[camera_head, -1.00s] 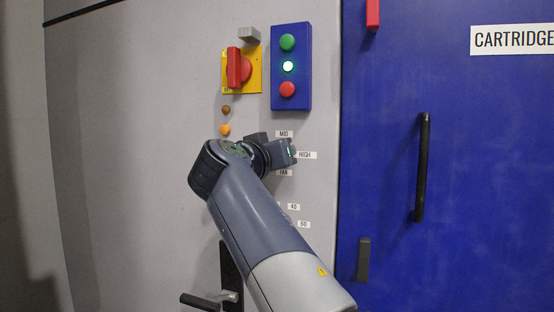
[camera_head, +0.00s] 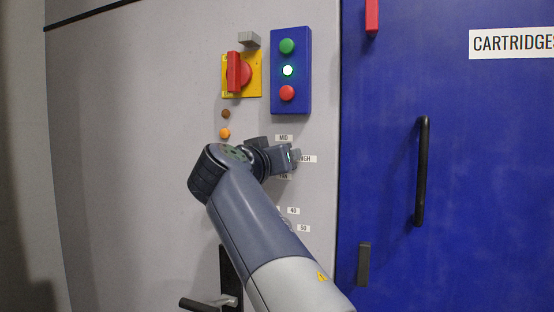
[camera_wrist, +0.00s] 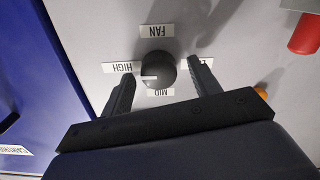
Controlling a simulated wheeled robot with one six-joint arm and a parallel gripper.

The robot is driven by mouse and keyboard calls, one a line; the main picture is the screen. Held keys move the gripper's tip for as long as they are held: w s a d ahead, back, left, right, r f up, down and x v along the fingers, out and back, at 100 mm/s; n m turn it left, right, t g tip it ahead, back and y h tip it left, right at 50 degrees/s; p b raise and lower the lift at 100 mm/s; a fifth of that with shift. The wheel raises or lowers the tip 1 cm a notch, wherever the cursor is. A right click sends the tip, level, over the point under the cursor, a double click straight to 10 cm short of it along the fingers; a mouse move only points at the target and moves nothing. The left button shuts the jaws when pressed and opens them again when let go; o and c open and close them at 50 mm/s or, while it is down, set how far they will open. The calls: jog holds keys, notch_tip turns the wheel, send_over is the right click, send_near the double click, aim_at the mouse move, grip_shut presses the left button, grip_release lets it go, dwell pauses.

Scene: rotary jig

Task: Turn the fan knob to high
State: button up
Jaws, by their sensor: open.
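The fan knob (camera_wrist: 158,68) is a round dark knob on the grey panel, seen upside down in the wrist view. Its white pointer mark faces left, toward the HIGH label (camera_wrist: 122,68) and slightly to the MID side. The MID label (camera_wrist: 160,92) and FAN label (camera_wrist: 156,31) lie on opposite sides of the knob. A third label is mostly hidden by the right finger. My gripper (camera_wrist: 162,70) is open, one finger on each side of the knob, with small gaps visible. In the head view my gripper (camera_head: 292,157) hides the knob.
Above are a red rotary switch (camera_head: 238,73) on a yellow plate and a blue button box (camera_head: 291,102) with its middle light lit. A blue door (camera_head: 385,130) with a black handle (camera_head: 422,172) is at right. Below is a black lever (camera_head: 200,304).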

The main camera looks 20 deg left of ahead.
jog(key=s, duration=1)
jog(key=shift+s+a, duration=0.4)
jog(key=shift+w, duration=0.1)
jog(key=w, duration=1)
jog(key=shift+w+d, duration=0.3)
jog(key=shift+d, duration=0.1)
